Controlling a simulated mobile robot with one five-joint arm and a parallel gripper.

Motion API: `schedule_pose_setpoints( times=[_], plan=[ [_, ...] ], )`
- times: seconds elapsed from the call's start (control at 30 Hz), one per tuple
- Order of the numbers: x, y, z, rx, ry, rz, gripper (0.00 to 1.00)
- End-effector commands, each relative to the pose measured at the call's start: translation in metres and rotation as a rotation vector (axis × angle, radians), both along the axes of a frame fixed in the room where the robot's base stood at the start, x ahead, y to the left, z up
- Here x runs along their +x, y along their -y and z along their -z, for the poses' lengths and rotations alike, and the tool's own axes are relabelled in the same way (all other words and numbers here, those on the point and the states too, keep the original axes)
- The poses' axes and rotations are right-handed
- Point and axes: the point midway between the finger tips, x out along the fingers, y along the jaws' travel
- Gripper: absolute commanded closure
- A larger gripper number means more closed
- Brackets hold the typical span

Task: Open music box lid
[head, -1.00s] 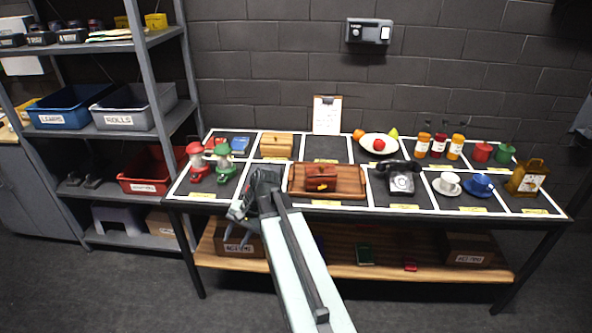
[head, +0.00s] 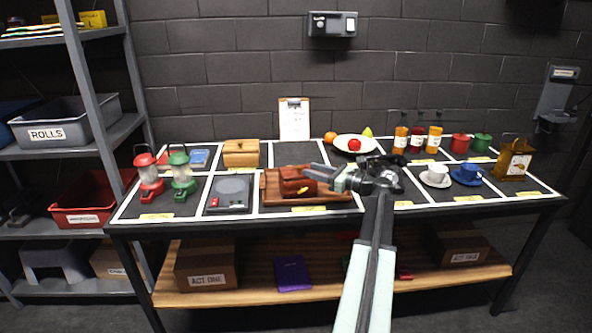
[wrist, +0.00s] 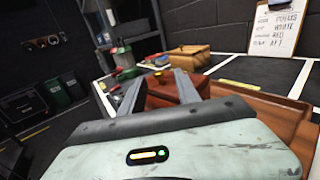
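A small reddish-brown box (head: 292,176) with a yellow patch on its front, which looks like the music box, sits on a wooden tray (head: 335,195) in the middle of the table. Its lid looks shut. My gripper (head: 312,171) is at the box's right side, fingers pointing left toward it. In the wrist view my gripper (wrist: 160,88) has its two fingers apart, with the box (wrist: 172,88) showing between and beyond them. Whether a finger touches the box I cannot tell. The fingers hide part of the box there.
A tan box (head: 241,153) with a knob stands behind left. A scale (head: 229,193) and red and green lanterns (head: 182,176) are left of the tray. My arm covers most of a black telephone (head: 388,178). Cups and bottles stand to the right. A clipboard (head: 294,120) leans at the back.

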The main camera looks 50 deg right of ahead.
Motion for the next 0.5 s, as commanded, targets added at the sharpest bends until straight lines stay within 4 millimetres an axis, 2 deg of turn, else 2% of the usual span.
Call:
schedule_pose_setpoints(
  times=[0.1, 0.23, 0.5],
  plan=[
    [0.026, -0.008, 0.0, -0.001, -0.001, -0.007, 0.61],
    [0.047, -0.014, 0.0, -0.002, 0.0, -0.008, 0.61],
    [0.059, -0.019, 0.0, -0.002, 0.0, -0.008, 0.61]
  ],
)
